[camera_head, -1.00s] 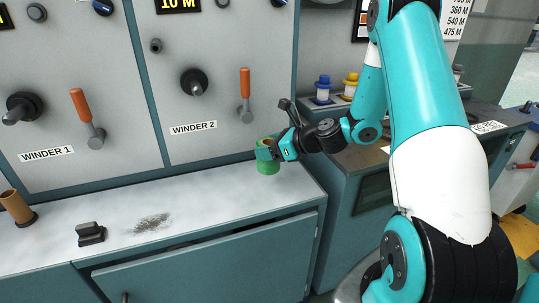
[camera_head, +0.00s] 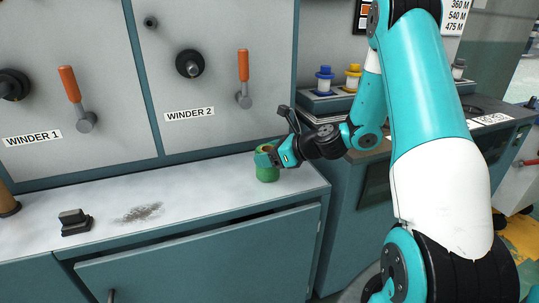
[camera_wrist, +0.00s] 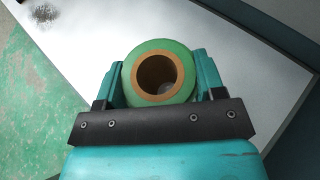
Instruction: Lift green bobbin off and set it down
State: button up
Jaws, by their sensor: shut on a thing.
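The green bobbin (camera_head: 267,172) has a brown hollow core and is upright at the right end of the white counter (camera_head: 195,192). My gripper (camera_head: 268,157) is shut on it from the right side. In the wrist view, the green bobbin (camera_wrist: 185,91) sits between the two teal fingers of my gripper (camera_wrist: 160,78), one on each side. Its open core faces the camera. I cannot tell for certain whether its base touches the counter. The winder 2 spindle (camera_head: 190,63) on the panel above is bare.
A dark block (camera_head: 74,222) and a brown core (camera_head: 7,202) stand on the counter to the left, near a grey smudge (camera_head: 139,212). An orange-handled lever (camera_head: 243,75) sticks out above the bobbin. Blue and yellow capped items (camera_head: 325,80) stand at the right. The counter's middle is clear.

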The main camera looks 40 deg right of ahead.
jog(key=o, duration=1.3)
jog(key=shift+o, duration=0.2)
jog(key=p+v, duration=0.3)
jog(key=v, duration=1.4)
jog(key=shift+s+r, duration=0.15)
jog(key=shift+s, duration=0.05)
